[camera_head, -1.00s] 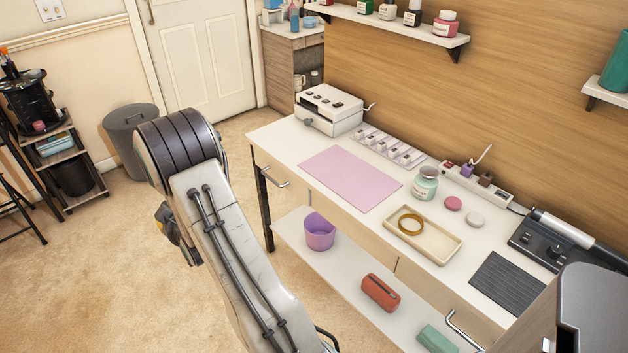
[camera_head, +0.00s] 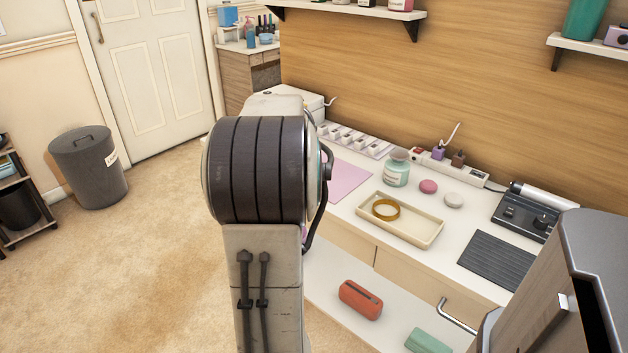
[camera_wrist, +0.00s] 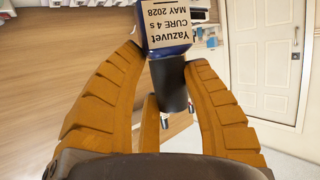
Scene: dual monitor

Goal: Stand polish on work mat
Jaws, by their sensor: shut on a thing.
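My gripper (camera_wrist: 165,62) shows in the wrist view with its orange-brown fingers closed around the black cap (camera_wrist: 170,88) of a dark blue polish bottle (camera_wrist: 168,48). The bottle's pale label reads upside down in that picture, with the cap toward the palm. The pink work mat (camera_head: 347,178) lies on the white desk in the head view. My arm hides much of the mat, and the gripper and bottle are hidden there too.
Right of the mat stand a mint jar (camera_head: 396,172) and a cream tray (camera_head: 425,228) with a gold ring-shaped roll. A white box (camera_head: 310,103) is partly hidden behind my arm. A wooden wall with shelves (camera_head: 400,12) rises behind the desk.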

